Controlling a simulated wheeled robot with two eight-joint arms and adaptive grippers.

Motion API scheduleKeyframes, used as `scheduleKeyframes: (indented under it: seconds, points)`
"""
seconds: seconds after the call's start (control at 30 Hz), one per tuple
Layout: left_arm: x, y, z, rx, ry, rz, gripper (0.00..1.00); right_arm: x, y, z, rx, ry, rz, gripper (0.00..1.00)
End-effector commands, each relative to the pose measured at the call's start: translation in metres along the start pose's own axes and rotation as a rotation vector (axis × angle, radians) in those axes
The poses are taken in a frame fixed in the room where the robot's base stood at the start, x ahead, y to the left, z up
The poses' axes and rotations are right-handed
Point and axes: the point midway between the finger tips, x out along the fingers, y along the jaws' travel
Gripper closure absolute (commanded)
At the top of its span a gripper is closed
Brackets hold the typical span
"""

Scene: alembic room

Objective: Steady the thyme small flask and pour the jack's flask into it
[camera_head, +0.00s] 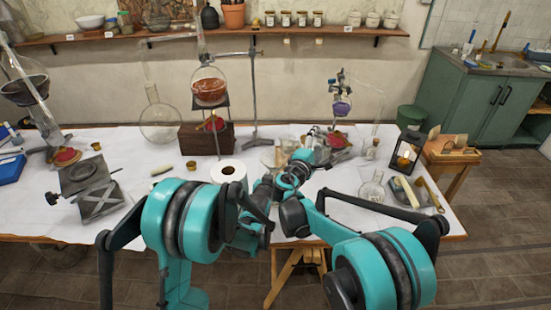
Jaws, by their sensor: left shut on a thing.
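My left gripper (304,157) is near the middle of the white-covered table, shut on what looks like a small clear glass flask (286,146); the fingers and the held part are mostly hidden. Clear glass also shows just left of it (268,156). I cannot tell which glass is the thyme small flask. The lab jack (90,188) stands at the left with a bare top. My right arm reaches in from the lower right to the middle, but its fingers are hidden among the arm links. Another clear flask (372,189) stands upright on the right.
A round flask (160,122) and a stand with an orange-filled flask (209,88) are behind. A lantern (407,152) and a tray (417,194) are at the right. The cloth's front left is mostly clear.

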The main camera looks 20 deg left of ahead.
Motion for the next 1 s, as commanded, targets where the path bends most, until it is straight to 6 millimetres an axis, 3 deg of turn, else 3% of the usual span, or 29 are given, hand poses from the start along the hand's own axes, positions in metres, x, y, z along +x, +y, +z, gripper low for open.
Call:
scheduleKeyframes:
  seconds: [1.0]
  points:
    - [0.0000, 0.0000, 0.0003, 0.000, -0.001, 0.000, 1.00, -0.0004, 0.0047, 0.0007, -0.033, -0.004, 0.013, 0.58]
